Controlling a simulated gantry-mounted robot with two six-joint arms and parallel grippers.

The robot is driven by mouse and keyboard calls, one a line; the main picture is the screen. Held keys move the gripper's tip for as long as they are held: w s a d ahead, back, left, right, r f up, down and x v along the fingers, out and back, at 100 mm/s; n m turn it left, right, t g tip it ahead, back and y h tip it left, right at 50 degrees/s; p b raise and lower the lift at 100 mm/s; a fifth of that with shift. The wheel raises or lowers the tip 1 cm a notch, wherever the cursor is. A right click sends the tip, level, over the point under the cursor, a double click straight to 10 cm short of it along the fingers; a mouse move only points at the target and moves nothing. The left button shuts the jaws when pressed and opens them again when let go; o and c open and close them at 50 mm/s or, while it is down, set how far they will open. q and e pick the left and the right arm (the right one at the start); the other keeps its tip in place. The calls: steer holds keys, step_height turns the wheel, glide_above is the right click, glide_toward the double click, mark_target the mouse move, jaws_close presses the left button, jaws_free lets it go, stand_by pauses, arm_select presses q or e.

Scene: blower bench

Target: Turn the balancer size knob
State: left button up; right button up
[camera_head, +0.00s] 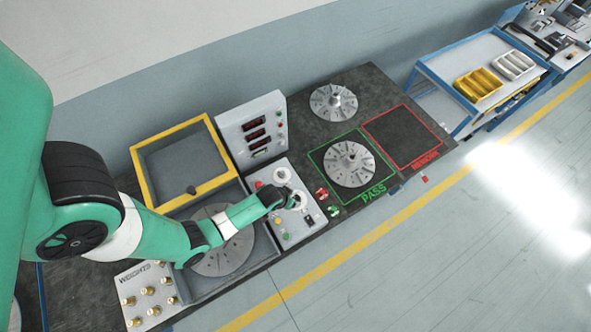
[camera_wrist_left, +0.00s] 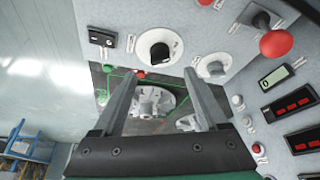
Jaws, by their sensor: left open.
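The balancer's control panel (camera_head: 308,222) lies at the bench's middle, and my left gripper (camera_head: 294,200) is over it. In the head view, one dial (camera_head: 282,175) shows behind the gripper. The knob labels are too small to read.
A display box (camera_head: 252,130) rises behind the panel. A red knob on a black base (camera_wrist_left: 276,43) and several small buttons sit nearby. A yellow-rimmed bin (camera_head: 150,150), a weights board (camera_head: 145,290) and finned discs (camera_head: 348,163) share the bench.

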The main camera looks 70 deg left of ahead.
mark_target(296, 199)
arm_select(q)
steer(key=b+x, duration=0.6)
steer(key=x, duration=0.2)
steer(key=shift+w+f, duration=0.15)
steer(key=shift+f, duration=0.15)
jaws_close()
